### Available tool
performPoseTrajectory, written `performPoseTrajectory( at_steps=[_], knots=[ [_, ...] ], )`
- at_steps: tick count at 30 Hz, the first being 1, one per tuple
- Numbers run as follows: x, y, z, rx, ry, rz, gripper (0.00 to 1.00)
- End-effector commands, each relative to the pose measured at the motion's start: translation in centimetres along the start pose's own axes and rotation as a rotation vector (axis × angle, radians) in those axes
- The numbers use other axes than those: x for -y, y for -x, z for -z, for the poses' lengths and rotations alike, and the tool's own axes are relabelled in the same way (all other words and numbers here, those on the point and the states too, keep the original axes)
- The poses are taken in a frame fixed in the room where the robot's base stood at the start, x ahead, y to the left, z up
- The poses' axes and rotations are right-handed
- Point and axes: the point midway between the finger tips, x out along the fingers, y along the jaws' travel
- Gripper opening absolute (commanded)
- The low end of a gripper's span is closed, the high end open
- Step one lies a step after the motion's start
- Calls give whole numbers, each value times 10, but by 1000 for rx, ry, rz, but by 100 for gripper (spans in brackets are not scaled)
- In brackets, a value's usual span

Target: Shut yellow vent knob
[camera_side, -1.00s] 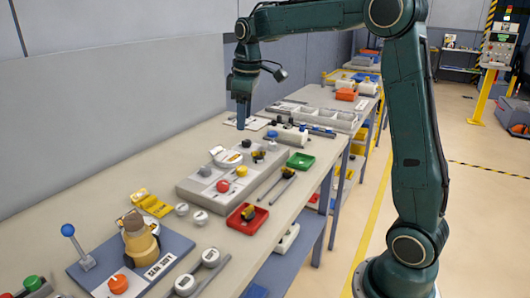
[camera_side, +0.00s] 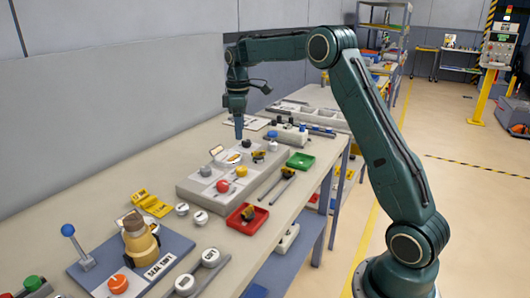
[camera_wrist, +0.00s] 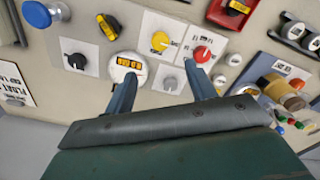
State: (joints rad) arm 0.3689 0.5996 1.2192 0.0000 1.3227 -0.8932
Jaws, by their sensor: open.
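The yellow vent knob (camera_side: 241,171) sits on the raised grey panel on the bench. In the wrist view the yellow knob (camera_wrist: 160,41) is on a white label plate, beyond the fingertips and between a round gauge and a red knob. Which way its handle is turned is too small to tell. My gripper (camera_side: 239,131) points down above the back part of the panel, clear of the knob. In the wrist view my gripper (camera_wrist: 160,78) has its two fingers spread, with nothing between them.
The red knob (camera_wrist: 202,54), the gauge with an orange display (camera_wrist: 127,66) and a grey knob (camera_wrist: 170,82) crowd round the yellow knob. Black-and-yellow switches (camera_side: 258,156) stand on the panel. Red (camera_side: 247,219) and green (camera_side: 301,161) trays lie at its right side.

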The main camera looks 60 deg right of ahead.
Motion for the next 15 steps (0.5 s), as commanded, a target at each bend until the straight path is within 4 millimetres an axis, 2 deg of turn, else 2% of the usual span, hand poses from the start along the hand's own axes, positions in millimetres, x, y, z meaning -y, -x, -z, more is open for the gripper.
performPoseTrajectory(
  at_steps=[8, 15],
  knots=[
    [1, -24, 0, 2, 0, 2, 56],
    [1, -59, 0, 3, -1, 3, 56]
  ],
)
